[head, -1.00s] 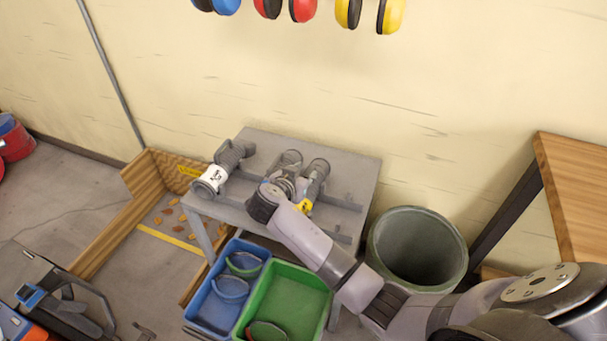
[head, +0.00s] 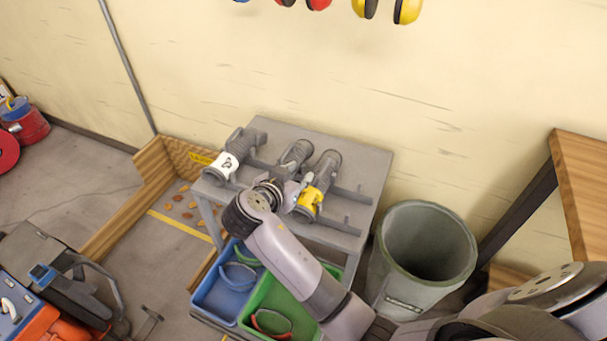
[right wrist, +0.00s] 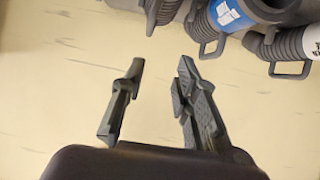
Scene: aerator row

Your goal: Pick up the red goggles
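The red goggles (head: 271,322) lie in the near end of the green bin (head: 255,298), below the grey table. Only their curved red rim and dark lens show clearly. My right gripper (head: 297,192) is up at the table's front edge, in front of the grey devices and well above the bins. In the right wrist view its two fingers (right wrist: 158,100) are apart with nothing between them. The red goggles are not in that view. My left gripper is not in view.
A blue bin (head: 209,296) with blue goggles (head: 238,276) and partly hidden green goggles adjoins the green bin. Grey devices with white and yellow (head: 309,199) labels lie on the table (head: 283,131). A grey barrel (head: 386,280) stands right of the table. My right forearm covers part of the green bin.

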